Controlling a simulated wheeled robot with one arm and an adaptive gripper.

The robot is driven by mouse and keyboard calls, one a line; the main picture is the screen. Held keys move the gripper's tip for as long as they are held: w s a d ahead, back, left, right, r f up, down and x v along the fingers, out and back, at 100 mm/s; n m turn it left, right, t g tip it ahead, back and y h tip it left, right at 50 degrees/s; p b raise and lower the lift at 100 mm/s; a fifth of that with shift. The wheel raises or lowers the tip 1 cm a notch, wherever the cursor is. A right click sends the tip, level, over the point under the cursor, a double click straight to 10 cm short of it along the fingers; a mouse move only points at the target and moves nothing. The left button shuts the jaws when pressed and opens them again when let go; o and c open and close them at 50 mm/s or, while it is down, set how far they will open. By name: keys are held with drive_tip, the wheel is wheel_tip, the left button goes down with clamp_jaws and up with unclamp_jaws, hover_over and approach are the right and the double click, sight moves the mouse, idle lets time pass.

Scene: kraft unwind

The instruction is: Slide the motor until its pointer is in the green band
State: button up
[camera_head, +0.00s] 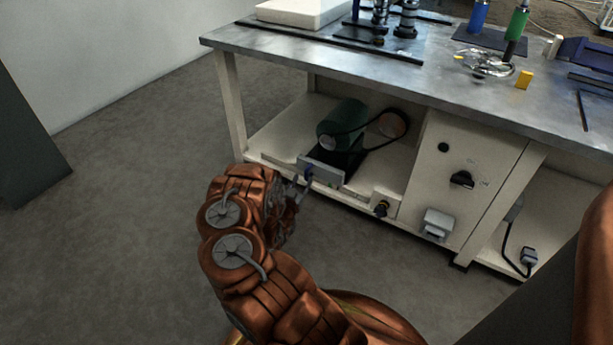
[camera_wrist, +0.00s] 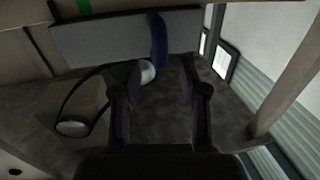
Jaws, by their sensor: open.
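The green motor (camera_head: 343,118) sits on the lower shelf of the workbench, with a black belt running to a wheel (camera_head: 394,124). A grey plate (camera_head: 328,175) is at the shelf's front; it also shows in the wrist view (camera_wrist: 110,38). The blue pointer (camera_wrist: 158,42) lies across the plate near its right end in the wrist view. In the head view my gripper (camera_head: 292,187) is partly hidden by my wrist.
A black knob (camera_head: 381,208) stands right of the plate. The cabinet panel has a black switch (camera_head: 462,180) and a grey box (camera_head: 437,223). The bench leg (camera_head: 230,105) is left of the shelf. The floor in front is clear.

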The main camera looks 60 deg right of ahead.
sight(305, 175)
drive_tip(key=b+x, duration=0.1)
drive_tip(key=x, duration=0.2)
drive_tip(key=shift+w+d+f, duration=0.1)
drive_tip(key=shift+d, duration=0.3)
drive_tip(key=shift+w+d, duration=0.2)
drive_tip(key=shift+d, duration=0.35)
drive_tip(key=shift+c, duration=0.2)
clamp_jaws()
drive_tip(key=shift+a, duration=0.1)
drive_tip(key=shift+w, duration=0.1)
